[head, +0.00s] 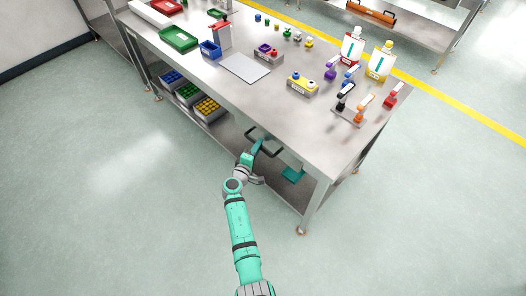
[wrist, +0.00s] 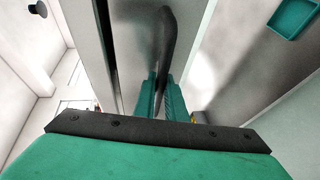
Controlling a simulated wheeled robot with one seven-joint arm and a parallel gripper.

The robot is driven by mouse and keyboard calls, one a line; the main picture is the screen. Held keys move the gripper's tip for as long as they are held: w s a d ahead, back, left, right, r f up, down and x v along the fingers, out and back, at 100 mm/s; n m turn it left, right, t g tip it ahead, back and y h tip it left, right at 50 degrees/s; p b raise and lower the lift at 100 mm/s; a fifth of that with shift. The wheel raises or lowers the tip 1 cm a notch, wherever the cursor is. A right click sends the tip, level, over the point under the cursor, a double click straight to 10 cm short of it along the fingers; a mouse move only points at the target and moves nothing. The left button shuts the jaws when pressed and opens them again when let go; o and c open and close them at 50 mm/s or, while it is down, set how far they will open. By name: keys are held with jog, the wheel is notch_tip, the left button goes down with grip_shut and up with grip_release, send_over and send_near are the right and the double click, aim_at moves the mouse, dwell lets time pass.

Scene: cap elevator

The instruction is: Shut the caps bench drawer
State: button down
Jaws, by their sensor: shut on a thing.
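The caps bench drawer's front shows as a grey metal panel in the wrist view (wrist: 128,35), with a dark curved handle (wrist: 166,40) along it. My gripper (wrist: 160,98) has its two teal fingers on either side of the handle's near end and is shut on it. In the head view, my gripper (head: 259,147) reaches under the bench's front edge, at the dark handle (head: 271,153). The bench edge and my arm hide most of the drawer, so I cannot tell how far out it stands.
The steel bench (head: 240,97) carries bottles, caps and trays on top. Crates of blue, green and yellow caps (head: 207,108) stand below, left of my gripper. A teal tray (head: 293,174) is on the lower shelf. A bench leg (head: 314,208) is at the right; the floor in front is clear.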

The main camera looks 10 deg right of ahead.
jog(key=shift+w+d, duration=0.1)
jog(key=shift+w, duration=0.1)
jog(key=c, duration=2.1)
grip_release()
jog(key=shift+s, duration=0.1)
jog(key=v, duration=1)
jog(key=shift+s, duration=0.4)
jog(key=shift+s+a, duration=0.1)
jog(key=shift+a, duration=0.15)
